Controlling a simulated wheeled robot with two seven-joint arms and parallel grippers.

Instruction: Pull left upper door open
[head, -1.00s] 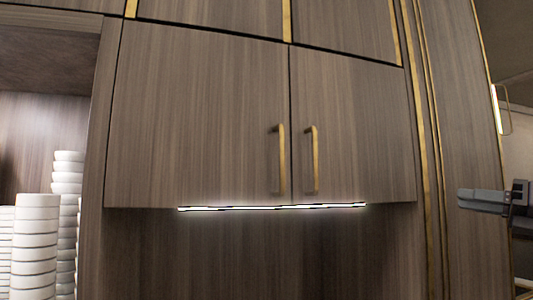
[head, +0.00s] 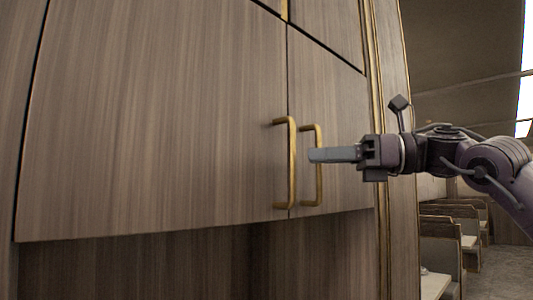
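The left upper door (head: 150,110) is a wide brown wood-grain panel and sits shut, flush with the right upper door (head: 343,130). Its brass bar handle (head: 291,170) is upright near its right edge, just left of the seam. My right gripper (head: 312,155) comes in from the right. Its grey fingers are level with the handles and point left. They overlap the right door's handle (head: 319,185) in the picture, with the tips a little right of the left door's handle. The fingers show side-on as one bar, so their gap is hidden. My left gripper is out of view.
Below the doors is a recessed brown panel (head: 200,265). A brass-trimmed cabinet edge (head: 385,230) stands right of the doors. Further back at the right are booth seats (head: 440,245) and open floor (head: 510,275).

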